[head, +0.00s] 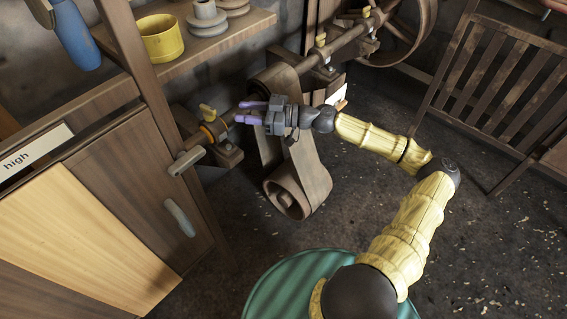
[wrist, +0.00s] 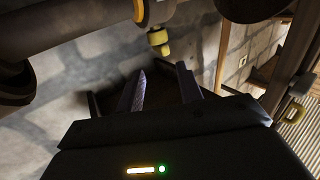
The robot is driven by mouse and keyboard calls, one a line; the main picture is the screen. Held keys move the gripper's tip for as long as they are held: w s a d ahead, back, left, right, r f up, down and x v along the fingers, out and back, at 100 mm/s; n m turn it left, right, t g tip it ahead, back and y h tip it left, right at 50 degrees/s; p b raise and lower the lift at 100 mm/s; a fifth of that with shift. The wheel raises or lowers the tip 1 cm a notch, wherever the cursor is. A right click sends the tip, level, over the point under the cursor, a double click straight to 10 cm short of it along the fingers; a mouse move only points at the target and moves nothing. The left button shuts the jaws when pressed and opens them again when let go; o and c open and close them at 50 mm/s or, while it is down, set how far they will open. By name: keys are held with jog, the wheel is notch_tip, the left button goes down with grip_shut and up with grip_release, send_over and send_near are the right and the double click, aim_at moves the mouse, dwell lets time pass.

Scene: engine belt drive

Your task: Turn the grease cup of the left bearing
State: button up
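The left bearing (head: 222,150) is a brown block on the shaft by the wooden cabinet. Its yellow grease cup (head: 207,111) stands on top of it. My gripper (head: 240,112) is just right of the cup, with its purple fingers pointing left towards it. The fingers are apart with nothing between them. In the wrist view a yellow cup (wrist: 158,38) shows beyond the two open fingertips (wrist: 161,70), apart from them.
The shaft (head: 345,42) carries another bearing with a yellow cup (head: 320,39). A belt (head: 300,165) hangs below my gripper to a lower pulley. A shelf (head: 225,38) with a yellow pot (head: 160,38) is above.

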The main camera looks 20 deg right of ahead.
jog(key=s+a+f+g+h+p, duration=0.3)
jog(key=s+f+g, duration=0.1)
jog(key=s, duration=0.3)
jog(key=s+a+f+g+h+p, duration=0.25)
jog(key=s+a+f+g, duration=0.2)
jog(key=s, duration=0.35)
jog(key=s+d+r+m+h+p, duration=0.5)
jog(key=d+r+m+h, duration=0.2)
jog(key=d+r+h, duration=0.2)
jog(key=shift+s+d+r+m+t+h+p, duration=0.25)
jog(key=shift+s+d+m+t+h+p, duration=0.15)
jog(key=shift+d, duration=1)
jog(key=shift+w, duration=0.15)
